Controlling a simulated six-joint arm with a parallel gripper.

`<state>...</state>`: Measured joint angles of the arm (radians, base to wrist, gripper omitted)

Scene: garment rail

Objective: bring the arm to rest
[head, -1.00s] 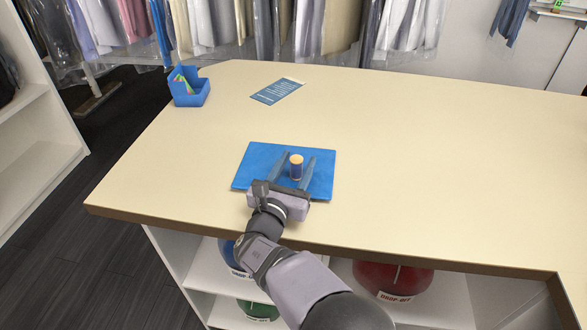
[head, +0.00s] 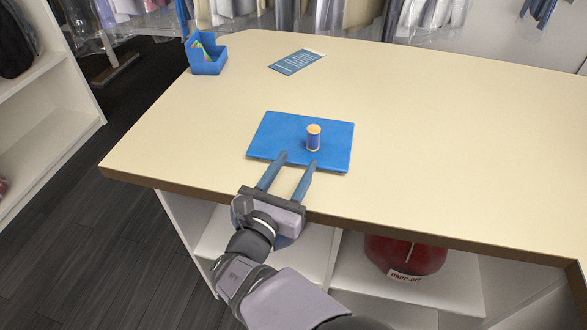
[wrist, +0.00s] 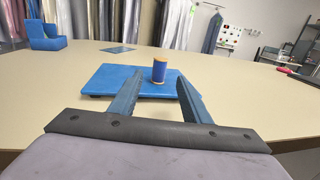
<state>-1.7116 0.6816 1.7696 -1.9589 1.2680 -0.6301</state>
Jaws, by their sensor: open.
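My gripper (head: 299,160) is open and empty at the front edge of the counter. Its two fingers point toward a blue mat (head: 275,130), with the tips at or just over the mat's near edge. A spool (head: 313,138) with a blue middle and pale wooden ends stands upright on the mat, beyond the fingertips and apart from them. In the wrist view the spool (wrist: 159,72) stands ahead between the open fingers (wrist: 154,92), on the blue mat (wrist: 110,80).
A blue box (head: 207,62) with colourful items stands at the counter's far left corner. A printed blue card (head: 296,62) lies near the back. A red drop-off bin (head: 405,252) sits on a shelf below. Garments hang behind.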

